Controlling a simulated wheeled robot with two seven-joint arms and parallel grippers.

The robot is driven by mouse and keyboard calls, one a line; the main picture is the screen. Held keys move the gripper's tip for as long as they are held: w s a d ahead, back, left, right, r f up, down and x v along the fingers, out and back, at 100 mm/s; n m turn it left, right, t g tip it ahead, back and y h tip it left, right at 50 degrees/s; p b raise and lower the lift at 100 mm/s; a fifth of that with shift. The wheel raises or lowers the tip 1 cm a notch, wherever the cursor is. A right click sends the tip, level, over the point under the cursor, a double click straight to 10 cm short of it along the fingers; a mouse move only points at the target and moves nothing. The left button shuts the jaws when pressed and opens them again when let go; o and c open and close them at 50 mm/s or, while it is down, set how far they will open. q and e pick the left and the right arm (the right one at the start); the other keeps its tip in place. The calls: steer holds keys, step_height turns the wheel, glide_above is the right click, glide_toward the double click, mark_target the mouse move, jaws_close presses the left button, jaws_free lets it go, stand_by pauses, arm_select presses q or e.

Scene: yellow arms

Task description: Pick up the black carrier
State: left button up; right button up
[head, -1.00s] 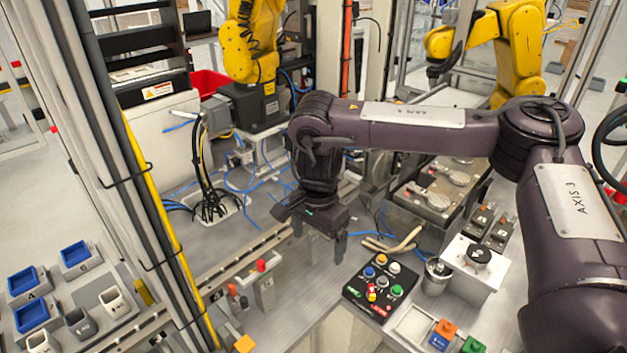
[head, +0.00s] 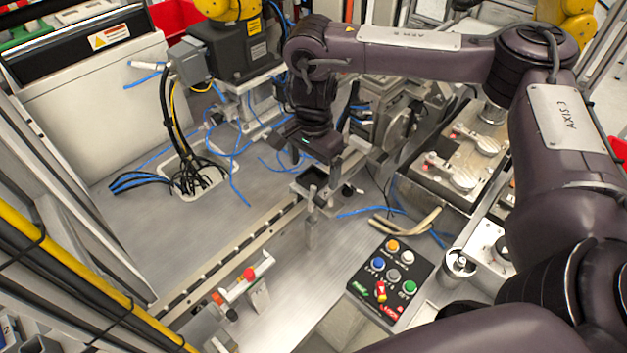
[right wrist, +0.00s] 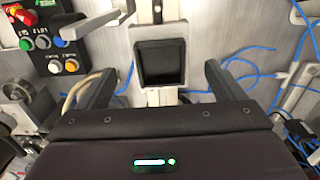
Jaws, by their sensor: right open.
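The black carrier (right wrist: 160,62) shows in the right wrist view as a dark square tray with a light grey rim. It lies beyond and between the two fingers of my right gripper (right wrist: 160,72). The fingers are apart, one on each side of the carrier, with nothing held. In the head view my right gripper (head: 330,188) hangs over the rail, and the carrier (head: 308,180) is partly hidden under it. I cannot tell the exact height between fingertips and carrier. My left gripper is not in view.
A button panel (head: 390,280) stands right of the rail (head: 225,262), beside a metal cylinder (head: 458,265). Beige hoses (head: 408,222) and blue cables lie near the gripper. A metal fixture (head: 455,160) stands to the right. The grey plate before the rail is mostly clear.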

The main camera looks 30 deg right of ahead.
mark_target(313, 181)
step_height(313, 181, down, 5)
steer(key=shift+w+d+r+p, duration=0.1)
steer(key=shift+p, duration=0.25)
steer(key=shift+c, duration=0.3)
steer(key=c, duration=1.2)
